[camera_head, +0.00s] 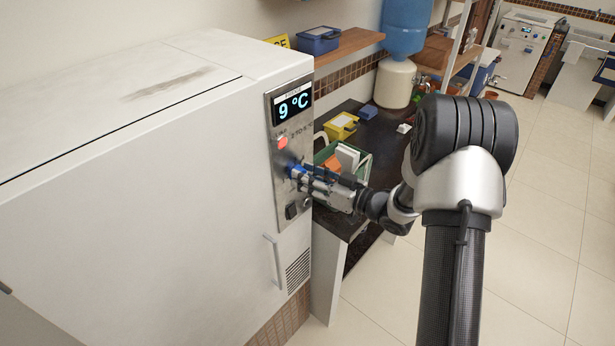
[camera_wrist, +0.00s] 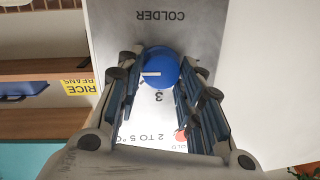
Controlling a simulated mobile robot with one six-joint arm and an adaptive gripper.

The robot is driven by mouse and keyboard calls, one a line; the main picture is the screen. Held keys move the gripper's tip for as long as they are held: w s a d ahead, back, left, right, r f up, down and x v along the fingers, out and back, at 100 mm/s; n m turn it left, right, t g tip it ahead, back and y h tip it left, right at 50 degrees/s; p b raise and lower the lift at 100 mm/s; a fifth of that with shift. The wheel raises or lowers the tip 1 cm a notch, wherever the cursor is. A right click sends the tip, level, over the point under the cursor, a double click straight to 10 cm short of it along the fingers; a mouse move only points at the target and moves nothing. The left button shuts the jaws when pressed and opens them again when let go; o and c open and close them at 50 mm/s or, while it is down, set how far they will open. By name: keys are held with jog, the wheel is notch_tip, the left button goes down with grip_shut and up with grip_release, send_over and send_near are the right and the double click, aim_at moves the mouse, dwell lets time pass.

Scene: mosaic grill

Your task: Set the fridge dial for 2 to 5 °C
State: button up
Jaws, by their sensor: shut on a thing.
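The fridge (camera_head: 150,190) is a large white unit with a grey control panel (camera_head: 287,205) on its right end. The display (camera_head: 293,104) reads 9 °C. A red light (camera_head: 282,142) sits below it, next to "2 TO 5 °C" lettering. The blue dial (camera_wrist: 160,66) has a pale mark at its left, and the panel shows "COLDER" and "3" beside it. My gripper (camera_wrist: 157,75) is shut on the dial, one finger on each side. In the head view the gripper (camera_head: 299,172) mostly covers the dial.
A dark counter (camera_head: 375,150) right of the fridge holds a green crate (camera_head: 345,165) and a yellow box (camera_head: 341,126), close behind my gripper. A door handle (camera_head: 274,260) stands out below the panel. Tiled floor at right is clear.

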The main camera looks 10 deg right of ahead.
jog(key=o, duration=1.1)
jog(key=shift+d, duration=0.1)
jog(key=v, duration=1.2)
